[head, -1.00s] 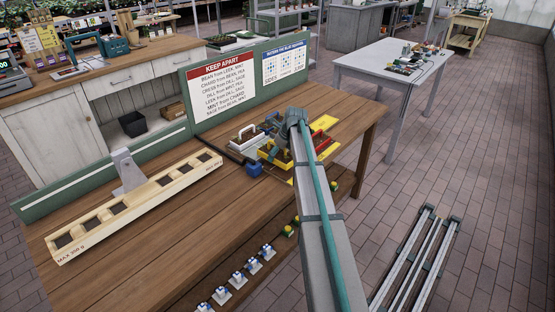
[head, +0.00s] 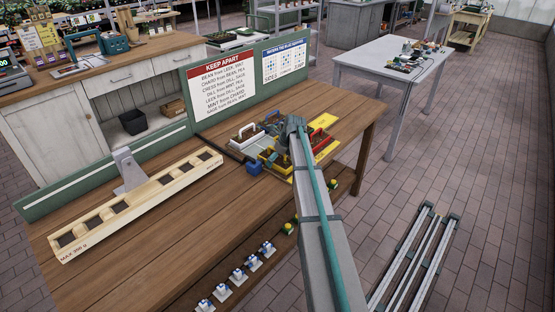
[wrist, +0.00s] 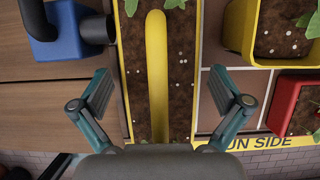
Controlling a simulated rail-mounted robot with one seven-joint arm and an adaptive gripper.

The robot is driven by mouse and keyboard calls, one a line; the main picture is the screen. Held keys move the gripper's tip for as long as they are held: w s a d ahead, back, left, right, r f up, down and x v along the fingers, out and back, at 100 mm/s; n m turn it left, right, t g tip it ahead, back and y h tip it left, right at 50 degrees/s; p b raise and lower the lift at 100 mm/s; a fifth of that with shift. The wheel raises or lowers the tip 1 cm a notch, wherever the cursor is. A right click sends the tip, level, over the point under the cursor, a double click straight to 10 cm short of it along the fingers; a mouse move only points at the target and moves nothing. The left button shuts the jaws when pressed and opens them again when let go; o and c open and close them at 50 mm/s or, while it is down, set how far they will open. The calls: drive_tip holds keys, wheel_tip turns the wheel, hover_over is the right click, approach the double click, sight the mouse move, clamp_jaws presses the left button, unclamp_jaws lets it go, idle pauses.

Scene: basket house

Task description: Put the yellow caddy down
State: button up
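The yellow caddy, a long soil-filled box with an arched handle, lies under my gripper in the wrist view (wrist: 157,50). In the head view the yellow caddy (head: 268,160) is among the small boxes at the bench's right part, partly hidden by my arm. My gripper (wrist: 158,88) is open. Its two fingers stand apart on either side of the yellow handle, with gaps to it. In the head view my gripper is hidden behind my wrist. The caddy's underside is hidden.
A blue box (wrist: 60,40) with a dark round part is close to the left. A yellow planter (wrist: 228,40) and a red box (wrist: 295,105) are to the right, near a yellow "SUN SIDE" strip (wrist: 265,143). A white-handled caddy (head: 246,136) stands behind. The wooden bench (head: 190,215) is mostly clear in front.

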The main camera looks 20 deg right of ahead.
drive_tip(key=shift+r, duration=0.15)
drive_tip(key=b+v, duration=0.2)
drive_tip(key=v, duration=1)
